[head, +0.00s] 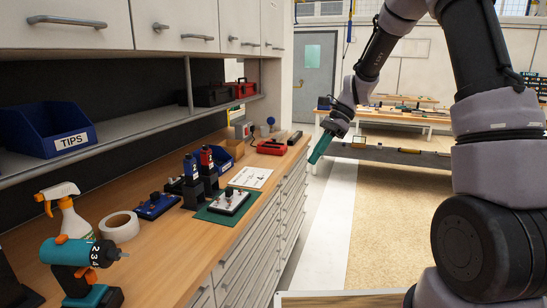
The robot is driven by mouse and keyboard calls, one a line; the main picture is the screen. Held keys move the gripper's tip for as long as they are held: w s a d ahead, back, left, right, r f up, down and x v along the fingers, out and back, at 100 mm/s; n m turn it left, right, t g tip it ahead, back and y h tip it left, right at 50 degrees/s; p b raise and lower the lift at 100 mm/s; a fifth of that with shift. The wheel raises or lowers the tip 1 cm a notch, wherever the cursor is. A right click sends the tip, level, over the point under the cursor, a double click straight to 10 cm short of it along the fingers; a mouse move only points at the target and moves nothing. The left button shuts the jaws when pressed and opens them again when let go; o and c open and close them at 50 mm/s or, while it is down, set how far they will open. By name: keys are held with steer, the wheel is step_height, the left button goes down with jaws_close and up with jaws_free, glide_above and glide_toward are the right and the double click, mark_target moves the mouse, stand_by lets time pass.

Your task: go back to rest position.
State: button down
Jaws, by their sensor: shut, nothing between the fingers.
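My gripper (322,146) is in the upper middle of the head view, at the end of my arm, which comes in from the right. It has a teal-green end that points down and to the left. It is shut and holds nothing that I can see. It hangs in the air to the right of the workbench (165,262), over the aisle and apart from the bench. The fingertips are too small to make out in detail.
On the bench stand a teal drill (80,268), a spray bottle (68,212), a tape roll (119,226) and a device on a green mat (208,216). A blue TIPS bin (48,130) is on the shelf. Another table (400,113) stands behind. The aisle floor (325,225) looks clear.

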steer(key=s+d+r+n+t+h, duration=0.2)
steer(key=s+d+r+n+t, duration=0.3)
steer(key=s+r, duration=0.4)
steer(key=s+d+r+n+t+h, duration=0.2)
steer(key=s+d+r+n+t, duration=0.3)
steer(key=s+d+r, duration=0.2)
steer(key=s+r, duration=0.2)
steer(key=s, duration=0.2)
steer(key=shift+s+d+r+h, duration=0.25)
steer(key=shift+r+h, duration=0.05)
steer(key=shift+h, duration=0.1)
